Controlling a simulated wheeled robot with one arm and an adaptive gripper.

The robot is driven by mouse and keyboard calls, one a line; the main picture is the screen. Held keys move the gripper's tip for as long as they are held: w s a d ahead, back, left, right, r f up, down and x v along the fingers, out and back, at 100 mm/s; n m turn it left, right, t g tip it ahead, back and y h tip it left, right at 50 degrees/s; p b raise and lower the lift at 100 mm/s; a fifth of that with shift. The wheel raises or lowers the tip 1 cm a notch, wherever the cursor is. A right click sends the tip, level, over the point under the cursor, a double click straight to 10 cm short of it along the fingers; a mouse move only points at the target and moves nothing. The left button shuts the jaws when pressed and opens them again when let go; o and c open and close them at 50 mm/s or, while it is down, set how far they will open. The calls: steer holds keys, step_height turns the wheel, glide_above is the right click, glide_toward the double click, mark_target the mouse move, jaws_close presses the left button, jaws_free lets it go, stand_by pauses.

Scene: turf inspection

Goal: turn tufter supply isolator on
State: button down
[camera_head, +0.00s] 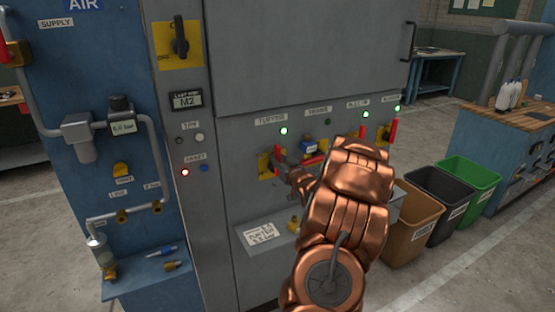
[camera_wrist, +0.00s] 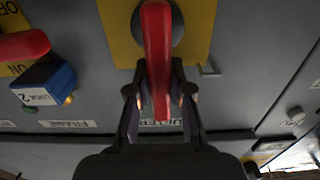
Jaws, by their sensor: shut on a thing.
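The tufter isolator is a red lever handle (camera_wrist: 157,55) on a yellow plate (camera_wrist: 198,30), seen close up in the wrist view. The handle runs up and down in that picture. My gripper (camera_wrist: 157,92) is shut on its end, one finger on each side. A label below is partly covered by the handle and fingers. In the head view, the yellow plate (camera_head: 264,167) and red handle (camera_head: 277,153) show under the TUFTER label (camera_head: 270,120). A green lamp (camera_head: 284,131) is lit there. My gripper (camera_head: 284,164) is at the handle, and my arm hides part of the panel.
A neighbouring isolator has a sideways red handle (camera_wrist: 22,45) and a blue padlock (camera_wrist: 48,80) close to my gripper. More red-handled isolators (camera_head: 393,130) stand to the right. A small shelf with a paper (camera_head: 262,234) is below. Bins (camera_head: 412,222) stand at the right.

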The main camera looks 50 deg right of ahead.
steer(key=c, duration=1)
jaws_free()
steer(key=shift+c, duration=0.2)
steer(key=shift+s, duration=0.1)
steer(key=v, duration=1.1)
steer(key=shift+s, duration=0.4)
steer(key=shift+a, duration=0.2)
